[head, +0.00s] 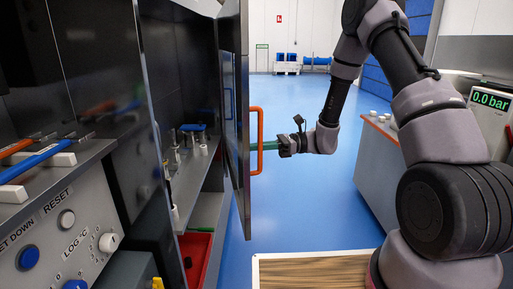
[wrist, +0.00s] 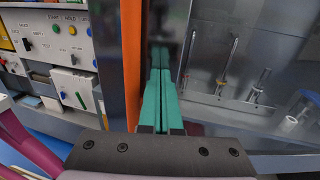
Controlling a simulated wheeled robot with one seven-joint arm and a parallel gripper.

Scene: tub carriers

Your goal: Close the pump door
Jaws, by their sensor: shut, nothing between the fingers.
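The pump door (head: 236,100) stands open, seen nearly edge-on in the head view, and sticks out from the dark cabinet. Its orange bar handle (head: 260,118) faces right. My gripper (head: 256,146) has green fingers, which are shut and empty. They point left at the door and cross the handle's height in the head view. In the wrist view, the shut fingers (wrist: 160,72) lie just right of the orange handle (wrist: 128,60), close to the grey door face (wrist: 178,35). I cannot tell whether the tips touch the door.
Inside the cabinet, a shelf (head: 188,178) holds small metal parts, with a red bin (head: 197,255) below. A control panel (head: 60,235) is at left. The blue floor is clear behind.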

